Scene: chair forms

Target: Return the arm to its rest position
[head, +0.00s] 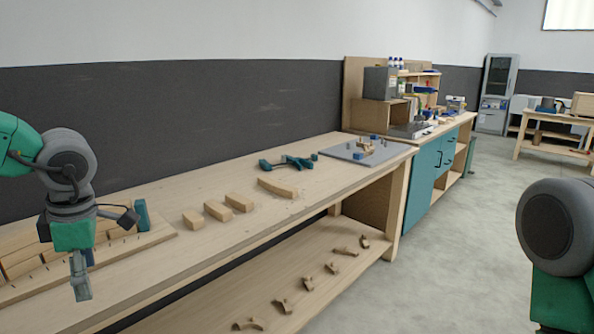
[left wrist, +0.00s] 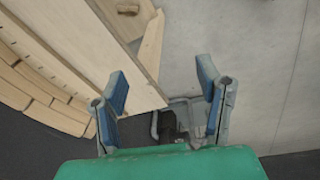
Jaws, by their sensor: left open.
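My left arm comes in from the left in the head view. Its gripper (head: 80,278) hangs pointing down beside the front edge of the long wooden workbench (head: 150,255). In the left wrist view the two blue-padded fingers of the left gripper (left wrist: 164,95) are wide apart with nothing between them. Past the fingers I see the bench edge, the grey floor and a dark structure low between them. At the right of the head view a dark round joint with a green link of my right arm shows, but its gripper is out of the picture.
Wooden blocks (head: 218,210), a curved wooden piece (head: 277,188) and green clamps (head: 288,162) lie on the bench. A grey board (head: 350,153) sits at its far end. Several small wooden forms (head: 282,305) lie on the lower shelf. The floor (head: 440,250) to the right is clear.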

